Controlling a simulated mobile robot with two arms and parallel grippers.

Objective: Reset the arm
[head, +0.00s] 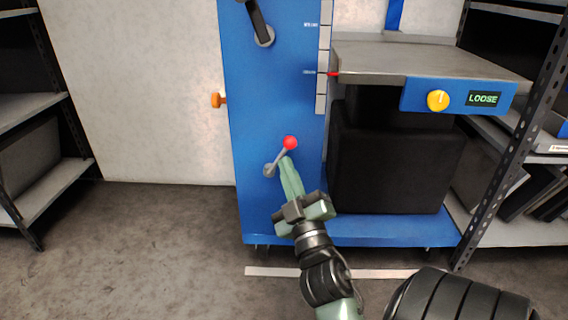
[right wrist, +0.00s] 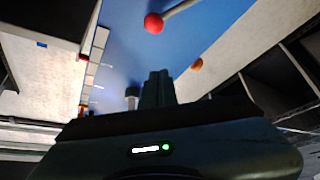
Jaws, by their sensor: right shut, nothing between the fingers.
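My right gripper (head: 287,163) reaches up from the bottom of the head view toward the front of a blue machine panel. Its green fingers are shut with nothing between them. The tips show just below a lever with a red ball knob (head: 290,143); I cannot tell whether they touch it. In the right wrist view the red knob (right wrist: 153,23) stands apart above the shut fingers (right wrist: 158,88). My left gripper is not in view.
The blue machine (head: 270,110) carries a black handle (head: 259,20), an orange knob (head: 216,100), a scale strip and a grey table (head: 430,62). A yellow button (head: 438,100) sits beside a display reading LOOSE (head: 483,99). Shelves stand at both sides. Floor at left is clear.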

